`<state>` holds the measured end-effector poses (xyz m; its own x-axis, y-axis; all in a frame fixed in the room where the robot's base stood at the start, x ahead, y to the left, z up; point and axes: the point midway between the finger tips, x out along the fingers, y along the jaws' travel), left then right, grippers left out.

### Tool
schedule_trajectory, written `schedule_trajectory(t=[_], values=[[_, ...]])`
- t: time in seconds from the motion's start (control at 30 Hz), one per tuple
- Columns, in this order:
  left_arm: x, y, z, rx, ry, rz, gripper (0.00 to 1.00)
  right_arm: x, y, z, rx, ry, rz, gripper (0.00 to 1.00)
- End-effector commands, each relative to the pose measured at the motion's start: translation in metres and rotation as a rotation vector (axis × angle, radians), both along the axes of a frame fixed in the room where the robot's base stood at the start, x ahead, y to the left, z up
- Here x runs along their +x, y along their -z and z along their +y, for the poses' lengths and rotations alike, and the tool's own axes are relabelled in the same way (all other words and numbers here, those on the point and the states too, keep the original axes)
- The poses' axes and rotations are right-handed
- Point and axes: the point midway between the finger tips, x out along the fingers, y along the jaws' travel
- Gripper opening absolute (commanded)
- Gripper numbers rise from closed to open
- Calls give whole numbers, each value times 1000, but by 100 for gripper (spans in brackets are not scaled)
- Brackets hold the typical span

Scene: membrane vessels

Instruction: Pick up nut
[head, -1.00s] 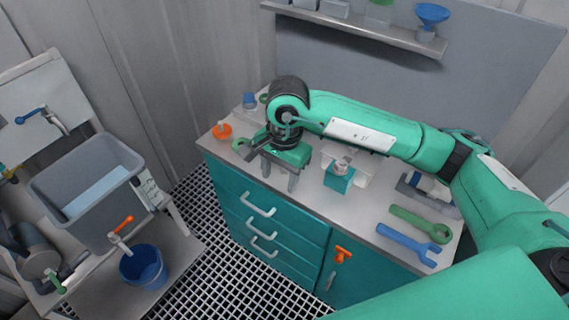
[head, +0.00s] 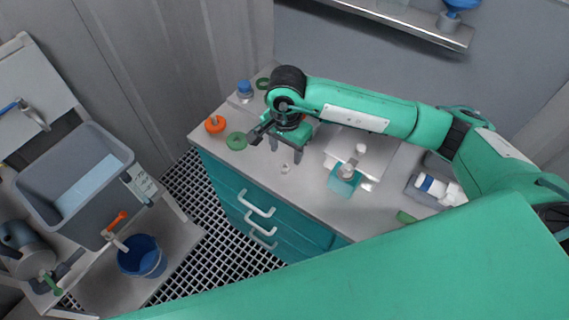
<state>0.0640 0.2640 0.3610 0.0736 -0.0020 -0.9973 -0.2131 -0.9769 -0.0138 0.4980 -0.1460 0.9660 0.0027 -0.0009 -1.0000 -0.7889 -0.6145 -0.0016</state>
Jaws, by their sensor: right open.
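A small pale grey nut (head: 285,168) lies on the bare countertop near its front edge. My right gripper (head: 285,153) points down above the counter, just behind the nut in the picture. Its two fingers are apart with nothing seen between them. I cannot tell how high the fingertips are above the nut. My left gripper is not in view.
A teal block (head: 343,184) with a metal fitting stands right of the nut on the grey counter (head: 313,190). A green ring (head: 236,141), an orange ring-like part (head: 215,124) and a blue-capped bottle (head: 245,90) stand left. A large green part of mine covers the foreground.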

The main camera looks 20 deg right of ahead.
Motion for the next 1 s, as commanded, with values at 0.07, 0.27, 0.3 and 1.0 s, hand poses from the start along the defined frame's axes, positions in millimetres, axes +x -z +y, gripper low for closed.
schedule_trajectory(t=[0.07, 0.27, 0.3, 1.0], values=[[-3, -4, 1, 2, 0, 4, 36, 0, 10, 0, 0, 0, 3, 53], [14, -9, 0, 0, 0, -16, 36, 0, 22, 0, 0, 0, 2, 53], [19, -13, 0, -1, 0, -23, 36, 1, 25, 1, 0, 0, 2, 53], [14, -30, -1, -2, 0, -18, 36, 5, 71, 2, 1, -1, -1, 33]])
